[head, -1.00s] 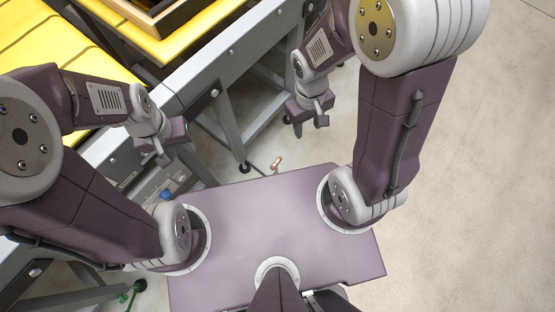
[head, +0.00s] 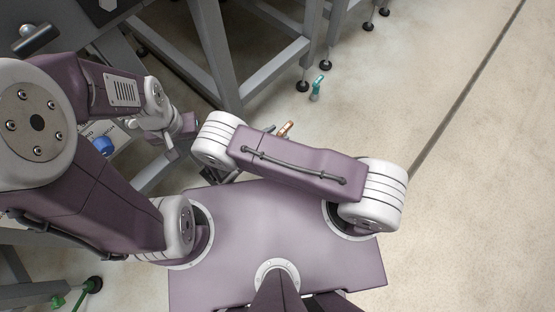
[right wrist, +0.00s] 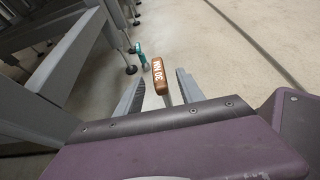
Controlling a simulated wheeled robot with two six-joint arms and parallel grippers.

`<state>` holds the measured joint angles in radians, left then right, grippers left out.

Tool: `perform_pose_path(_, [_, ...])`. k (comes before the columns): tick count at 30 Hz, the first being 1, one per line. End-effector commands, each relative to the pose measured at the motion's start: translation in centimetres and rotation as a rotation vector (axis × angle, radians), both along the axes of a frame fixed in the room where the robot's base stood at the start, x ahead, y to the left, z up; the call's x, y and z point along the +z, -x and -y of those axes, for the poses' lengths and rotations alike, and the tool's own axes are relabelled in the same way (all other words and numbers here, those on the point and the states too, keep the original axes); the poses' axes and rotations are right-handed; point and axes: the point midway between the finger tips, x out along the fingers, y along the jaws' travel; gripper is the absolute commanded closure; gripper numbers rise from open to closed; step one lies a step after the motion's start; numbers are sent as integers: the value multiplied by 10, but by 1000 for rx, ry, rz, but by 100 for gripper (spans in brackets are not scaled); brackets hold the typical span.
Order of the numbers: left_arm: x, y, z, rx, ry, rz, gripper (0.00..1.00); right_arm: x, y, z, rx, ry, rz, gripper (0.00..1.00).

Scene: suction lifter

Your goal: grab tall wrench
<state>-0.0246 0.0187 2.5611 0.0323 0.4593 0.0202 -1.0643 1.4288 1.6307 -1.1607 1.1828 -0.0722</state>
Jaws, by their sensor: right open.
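A tool with an upright brown handle with white lettering, which I take for the tall wrench, shows in the right wrist view (right wrist: 158,72). In the head view its brown end (head: 286,128) peeks out beyond my right arm. My right gripper (right wrist: 161,78) is open, with one finger on each side of the handle and visible gaps on both sides. In the head view this gripper is mostly hidden under my right arm. My left gripper (head: 178,137) is at the left, away from the tool; its finger gap is not clear.
A teal tool (head: 317,86) stands on the floor beyond the brown one. Grey metal table legs (head: 222,65) rise close by on the left. A blue knob (head: 103,146) is on a panel at far left. The floor to the right is clear.

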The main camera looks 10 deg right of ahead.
Motion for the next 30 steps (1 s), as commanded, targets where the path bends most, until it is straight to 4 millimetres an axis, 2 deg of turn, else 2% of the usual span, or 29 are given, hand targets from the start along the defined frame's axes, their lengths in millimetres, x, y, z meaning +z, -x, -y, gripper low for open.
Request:
perform_pose_path(1, [-15,0,0,0,0,1,64,-13,-1,-1,5,13,5,55])
perform_pose_path(7, [-15,-1,0,0,0,2,64,-11,-3,0,9,28,11,55])
perform_pose_path(12, [-33,-1,0,0,0,2,64,-24,-17,19,5,29,11,55])
perform_pose_path(19, [-38,-1,0,0,0,1,64,-26,-25,29,7,27,10,55])
perform_pose_path(24, [-67,-1,0,0,0,1,64,-43,-40,52,3,27,10,55])
perform_pose_path(30, [-72,-1,0,0,0,1,64,-44,-53,66,7,26,11,55])
